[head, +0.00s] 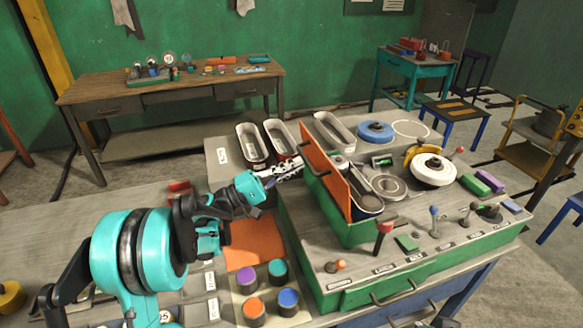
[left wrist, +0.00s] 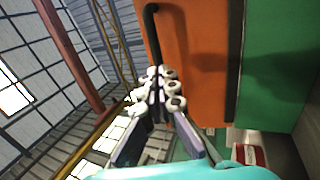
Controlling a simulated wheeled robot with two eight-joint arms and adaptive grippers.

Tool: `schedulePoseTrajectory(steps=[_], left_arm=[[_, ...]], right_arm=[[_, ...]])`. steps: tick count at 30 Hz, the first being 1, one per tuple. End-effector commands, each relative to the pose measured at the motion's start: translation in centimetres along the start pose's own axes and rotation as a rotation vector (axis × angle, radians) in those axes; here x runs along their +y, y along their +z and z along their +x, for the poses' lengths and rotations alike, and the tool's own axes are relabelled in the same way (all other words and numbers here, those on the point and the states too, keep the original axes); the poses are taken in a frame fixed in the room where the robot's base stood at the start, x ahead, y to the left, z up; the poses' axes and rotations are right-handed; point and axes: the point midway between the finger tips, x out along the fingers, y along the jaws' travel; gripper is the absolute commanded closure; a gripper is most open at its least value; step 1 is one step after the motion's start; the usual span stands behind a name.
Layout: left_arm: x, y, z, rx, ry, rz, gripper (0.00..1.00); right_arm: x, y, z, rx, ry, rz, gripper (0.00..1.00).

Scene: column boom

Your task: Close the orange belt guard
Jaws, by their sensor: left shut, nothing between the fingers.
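The orange belt guard (head: 325,172) stands raised as a flat panel along the left side of the green machine housing (head: 362,232). The belt and pulleys (head: 367,203) lie uncovered to its right. My left gripper (head: 297,166) is shut and empty, just left of the guard's outer face. In the left wrist view the shut fingertips (left wrist: 157,75) are in front of the orange guard (left wrist: 195,50), close to a dark bar-like handle (left wrist: 153,30) on it. I cannot tell whether they touch. My right gripper does not show.
Metal trays (head: 250,143) stand behind my left gripper. A white disc (head: 433,170), a blue disc (head: 375,131) and several knobs and levers (head: 383,232) crowd the bench to the right.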

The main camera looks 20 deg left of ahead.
Motion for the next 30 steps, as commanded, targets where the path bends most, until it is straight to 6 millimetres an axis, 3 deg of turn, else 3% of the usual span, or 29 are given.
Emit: schedulePoseTrajectory(steps=[20,30], left_arm=[[0.9,0.0,1.4,0.000,-0.114,-0.002,1.00],[2.2,0.1,4.4,-0.002,-0.336,-0.003,1.00]], right_arm=[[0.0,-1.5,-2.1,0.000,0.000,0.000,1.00],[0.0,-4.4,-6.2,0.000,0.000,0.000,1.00]])
